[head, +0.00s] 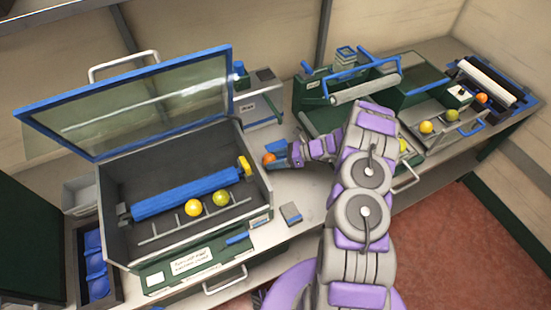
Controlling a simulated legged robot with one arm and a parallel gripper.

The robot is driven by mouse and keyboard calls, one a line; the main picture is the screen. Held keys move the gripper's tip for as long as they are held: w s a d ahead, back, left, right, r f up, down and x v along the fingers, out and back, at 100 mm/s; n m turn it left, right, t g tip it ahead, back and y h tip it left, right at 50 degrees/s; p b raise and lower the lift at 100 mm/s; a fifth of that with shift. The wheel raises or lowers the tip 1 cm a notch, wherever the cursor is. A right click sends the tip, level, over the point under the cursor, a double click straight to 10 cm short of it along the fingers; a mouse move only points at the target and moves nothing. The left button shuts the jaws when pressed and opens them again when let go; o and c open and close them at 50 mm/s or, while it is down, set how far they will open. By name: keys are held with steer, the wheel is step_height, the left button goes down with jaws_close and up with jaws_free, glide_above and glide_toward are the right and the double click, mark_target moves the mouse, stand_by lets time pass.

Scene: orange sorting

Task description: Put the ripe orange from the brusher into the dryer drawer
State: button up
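The open-lidded machine at left, which looks like the brusher (262,192), holds a blue roller (185,192). A yellow fruit (193,208) and a yellow-green fruit (221,198) lie in front of the roller. My gripper (271,158) is just right of this machine, with an orange fruit (268,159) at its fingertips. It appears closed around the fruit, though the fingers are small and partly hidden. The green machine (310,95) in the middle may be the dryer; my arm covers part of its front, and I cannot tell its drawer's state.
The transparent lid (140,100) stands raised. A small grey box (291,213) lies on the bench (300,190). At right, a tray (438,138) holds a yellow fruit (426,127) and a greenish one (452,114). Another orange fruit (481,98) sits near the white roller (488,78).

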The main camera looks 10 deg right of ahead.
steer(key=shift+o, duration=0.7)
steer(key=shift+s+f, duration=0.1)
steer(key=shift+f, duration=0.1)
steer(key=shift+r, duration=0.15)
